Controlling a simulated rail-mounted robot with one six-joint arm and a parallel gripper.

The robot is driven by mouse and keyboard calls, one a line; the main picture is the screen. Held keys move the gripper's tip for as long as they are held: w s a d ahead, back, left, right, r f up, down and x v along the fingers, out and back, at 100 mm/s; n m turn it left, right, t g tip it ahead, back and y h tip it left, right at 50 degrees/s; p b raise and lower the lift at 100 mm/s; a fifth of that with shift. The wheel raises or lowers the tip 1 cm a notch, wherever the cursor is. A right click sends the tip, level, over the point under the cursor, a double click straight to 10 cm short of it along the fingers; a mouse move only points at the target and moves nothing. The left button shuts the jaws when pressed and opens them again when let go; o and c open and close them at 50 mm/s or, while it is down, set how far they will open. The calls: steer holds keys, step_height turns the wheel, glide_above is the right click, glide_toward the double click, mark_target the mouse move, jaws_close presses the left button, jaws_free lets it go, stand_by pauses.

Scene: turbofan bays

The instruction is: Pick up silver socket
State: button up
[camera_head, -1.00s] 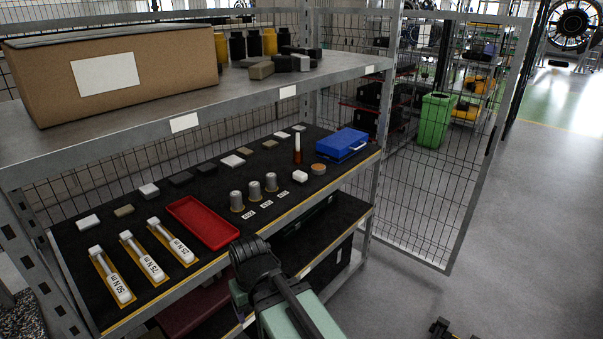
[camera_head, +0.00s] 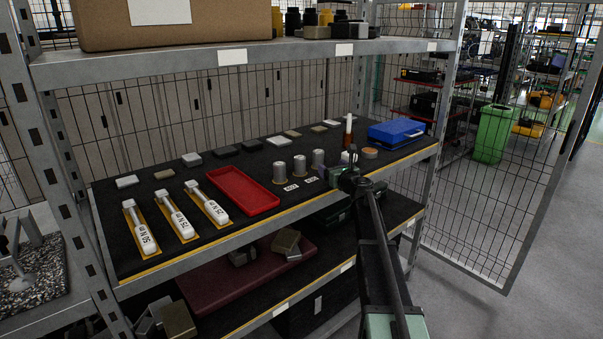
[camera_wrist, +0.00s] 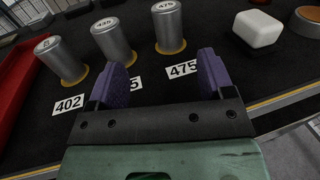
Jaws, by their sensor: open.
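Several silver sockets stand upright in a row on the black shelf mat. In the head view they are the left socket (camera_head: 280,171), the middle socket (camera_head: 299,163) and the right socket (camera_head: 318,158). The wrist view shows the left socket (camera_wrist: 61,62) by label 402, the middle socket (camera_wrist: 113,42) by a partly hidden label, and the right socket (camera_wrist: 168,29) by label 475. My gripper (camera_wrist: 160,75) is open and empty, its purple fingers in front of the middle and right sockets, apart from them. In the head view my gripper (camera_head: 347,168) is at the shelf's front edge.
A red tray (camera_head: 243,191) lies left of the sockets, with torque wrenches (camera_head: 172,215) beyond it. A white block (camera_wrist: 258,28) and a blue case (camera_head: 396,132) are to the right. An upper shelf (camera_head: 190,62) overhangs the mat.

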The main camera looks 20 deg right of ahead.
mark_target(321, 156)
steer(key=shift+w+d+f, duration=0.1)
steer(key=shift+w+d, duration=0.15)
steer(key=shift+d, duration=0.25)
steer(key=shift+a, duration=0.1)
steer(key=w, duration=1.2)
steer(key=shift+a, duration=0.4)
steer(key=shift+s, duration=0.15)
steer(key=c, duration=1.1)
steer(key=shift+c, duration=0.2)
step_height(321, 156, up, 20)
steer(key=p, duration=2)
